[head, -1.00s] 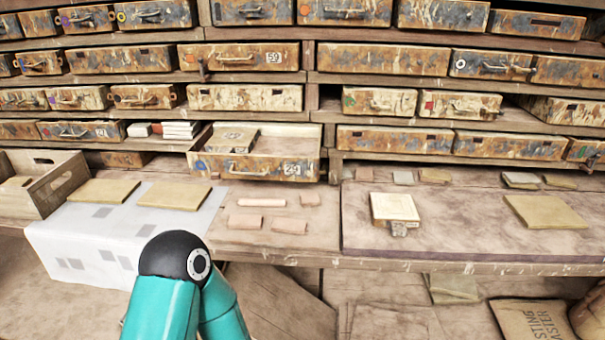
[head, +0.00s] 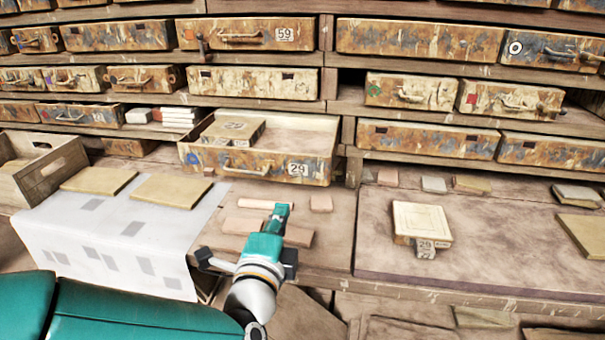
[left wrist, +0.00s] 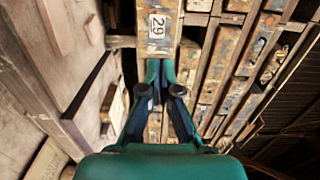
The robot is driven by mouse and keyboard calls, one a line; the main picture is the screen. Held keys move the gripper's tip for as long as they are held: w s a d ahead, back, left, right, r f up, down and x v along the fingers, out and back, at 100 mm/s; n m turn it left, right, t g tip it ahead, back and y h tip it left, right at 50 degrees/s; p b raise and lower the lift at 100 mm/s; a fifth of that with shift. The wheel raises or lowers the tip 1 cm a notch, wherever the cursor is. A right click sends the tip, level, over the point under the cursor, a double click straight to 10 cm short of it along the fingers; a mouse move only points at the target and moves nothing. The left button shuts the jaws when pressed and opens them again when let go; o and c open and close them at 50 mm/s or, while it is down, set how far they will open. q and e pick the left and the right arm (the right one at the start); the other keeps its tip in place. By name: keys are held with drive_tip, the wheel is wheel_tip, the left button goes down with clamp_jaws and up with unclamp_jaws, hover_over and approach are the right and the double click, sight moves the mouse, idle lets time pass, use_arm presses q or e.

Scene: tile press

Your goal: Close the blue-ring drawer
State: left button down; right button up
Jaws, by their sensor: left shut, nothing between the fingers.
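The blue-ring drawer (head: 255,172) stands pulled out from the cabinet, left of centre in the head view. It has a blue ring at the left of its front, a metal handle and a white label 29. A tan tile block (head: 232,131) lies inside it. My left gripper (head: 284,208) is shut and empty, in front of and below the drawer, over the bench. In the left wrist view the shut fingers (left wrist: 161,66) point at the drawer front (left wrist: 158,45) with its label 29. I cannot tell if they touch it. My right gripper is not in view.
Pinkish tiles (head: 298,237) lie on the bench around the gripper. A white printed sheet (head: 115,235) with tan slabs is at left, beside a wooden crate (head: 50,170). A pale tile stack (head: 421,222) labelled 29 sits on the right board. Other drawers fill the cabinet.

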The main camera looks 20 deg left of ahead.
sight(303, 169)
use_arm(q)
drive_tip(key=x, duration=0.4)
drive_tip(key=p+x, duration=0.1)
drive_tip(key=x, duration=0.4)
drive_tip(key=d+x, duration=0.1)
drive_tip(key=x, duration=0.3)
drive_tip(key=shift+w+a+f+p, duration=0.1)
drive_tip(key=shift+w+p, duration=0.25)
drive_tip(key=shift+p, duration=0.05)
